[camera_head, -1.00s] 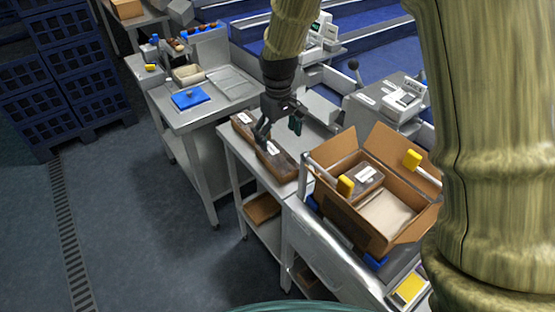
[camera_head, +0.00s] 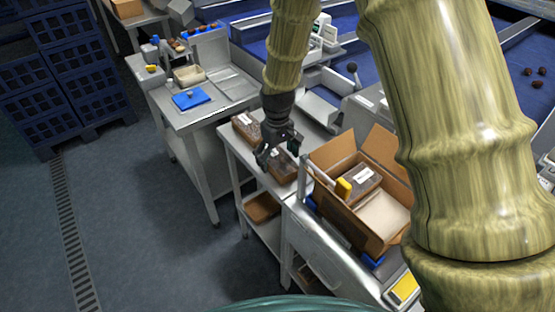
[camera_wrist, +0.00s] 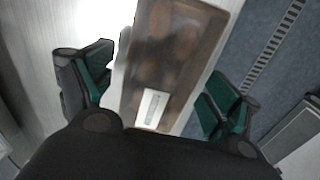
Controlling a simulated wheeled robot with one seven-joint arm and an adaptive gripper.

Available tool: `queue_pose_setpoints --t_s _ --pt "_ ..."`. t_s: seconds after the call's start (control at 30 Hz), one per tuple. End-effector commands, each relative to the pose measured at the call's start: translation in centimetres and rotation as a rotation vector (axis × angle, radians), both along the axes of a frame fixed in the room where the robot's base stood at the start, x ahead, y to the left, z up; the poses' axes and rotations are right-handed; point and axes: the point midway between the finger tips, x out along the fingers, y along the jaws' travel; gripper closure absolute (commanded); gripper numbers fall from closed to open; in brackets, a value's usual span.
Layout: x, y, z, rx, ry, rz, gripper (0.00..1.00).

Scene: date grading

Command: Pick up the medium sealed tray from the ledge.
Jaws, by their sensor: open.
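Two brown sealed trays with pale labels lie on the steel ledge (camera_head: 225,143). One tray (camera_head: 247,128) lies to the left and farther back, the other tray (camera_head: 284,168) nearer, partly hidden by my gripper (camera_head: 273,152). I cannot tell from size alone which is the medium one. In the wrist view a clear-lidded tray (camera_wrist: 172,62) with dark contents and a white label (camera_wrist: 151,107) lies between the green-padded fingers of my gripper (camera_wrist: 158,88). The fingers are spread to either side, with gaps visible to the tray.
An open cardboard box (camera_head: 350,220) just right of the ledge holds another labelled tray (camera_head: 363,179); its raised flaps stand near my gripper. A steel table (camera_head: 215,110) with a blue item (camera_head: 190,99) stands left. The floor in front is clear.

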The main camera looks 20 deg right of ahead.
Motion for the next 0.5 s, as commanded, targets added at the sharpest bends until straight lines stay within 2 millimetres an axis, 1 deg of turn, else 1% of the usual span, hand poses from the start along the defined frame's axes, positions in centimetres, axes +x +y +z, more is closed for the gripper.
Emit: queue_pose_setpoints --t_s 0.27,0.3,0.37,0.5 --pt "0.00 -0.01 -0.22 0.000 0.000 0.000 0.11" --pt "0.00 -0.01 -0.22 0.000 0.000 0.000 0.14" --pt "0.00 -0.01 -0.21 0.000 0.000 0.000 0.25" --pt "-0.01 -0.01 -0.21 0.000 0.000 0.000 0.51"
